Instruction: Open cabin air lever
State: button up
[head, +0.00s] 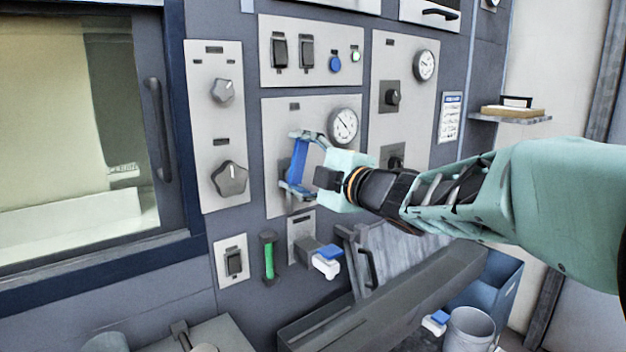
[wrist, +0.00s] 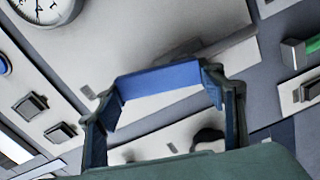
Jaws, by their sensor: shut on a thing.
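A blue lever handle (head: 299,160) stands out from the pale panel below a round gauge (head: 344,127). I take it for the cabin air lever; its label is too small to read. In the wrist view the blue handle (wrist: 160,80) spans between my two fingertips. My gripper (head: 295,164) reaches in from the right, with one finger at the handle's upper end and one at its lower end. It is shut on the handle, fingers still well apart. The lever's mount on the panel is mostly hidden by the fingers.
Switches and round buttons (head: 335,64) sit above. A green handle (head: 268,257) and a grey block with a blue-and-white end (head: 325,262) are below. More dark knobs (head: 392,96) are to the right.

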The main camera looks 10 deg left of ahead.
jog(key=shift+s+a+n+b, duration=0.15)
jog(key=shift+n+b, duration=0.5)
jog(key=shift+n, duration=0.05)
jog(key=shift+s+a+n+b, duration=0.1)
jog(key=shift+s+n+b, duration=0.05)
jog(key=shift+n+b, duration=0.55)
jog(key=o, duration=1.7)
